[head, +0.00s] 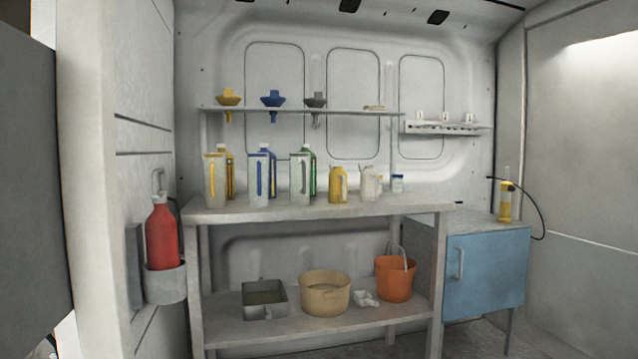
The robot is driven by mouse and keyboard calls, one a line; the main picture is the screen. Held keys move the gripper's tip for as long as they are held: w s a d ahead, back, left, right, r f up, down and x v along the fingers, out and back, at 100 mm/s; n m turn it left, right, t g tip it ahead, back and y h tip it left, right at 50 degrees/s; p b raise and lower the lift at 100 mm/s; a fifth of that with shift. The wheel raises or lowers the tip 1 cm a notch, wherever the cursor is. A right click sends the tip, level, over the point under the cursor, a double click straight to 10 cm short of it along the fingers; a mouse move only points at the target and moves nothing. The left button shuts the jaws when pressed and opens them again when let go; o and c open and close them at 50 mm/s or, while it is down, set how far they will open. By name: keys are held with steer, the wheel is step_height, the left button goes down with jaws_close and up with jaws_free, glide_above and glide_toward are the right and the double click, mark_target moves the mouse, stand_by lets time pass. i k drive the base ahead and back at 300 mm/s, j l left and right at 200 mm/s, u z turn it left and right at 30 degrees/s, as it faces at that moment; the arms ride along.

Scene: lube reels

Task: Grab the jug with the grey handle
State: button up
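Several tall, pale, translucent jugs stand upright on the upper surface of the grey workbench (325,211), left of its middle. The front row has a jug with a yellow strip (210,185), a jug with a blue strip (255,180) and a jug with a dark, greyish strip (296,181). This third jug appears to be the grey-handled one, though its handle is too small to be sure. A green-sided jug (312,173) stands close behind it and is partly hidden. My gripper is not in view.
Right of the jugs stand a yellow bottle (338,184) and a whitish bottle (370,184). Funnels hang on a narrow shelf (355,112) above. A red extinguisher (162,235) is at left, a blue cabinet (490,272) at right. The lower shelf holds a tan tub (325,297) and orange bucket (394,282).

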mark_target(299, 162)
steer(key=i+l, duration=0.2)
steer(key=i+l+u, duration=0.15)
steer(key=l, duration=0.25)
steer(key=i+l, duration=0.25)
steer(key=i+l+u, duration=0.15)
steer(key=l, duration=0.3)
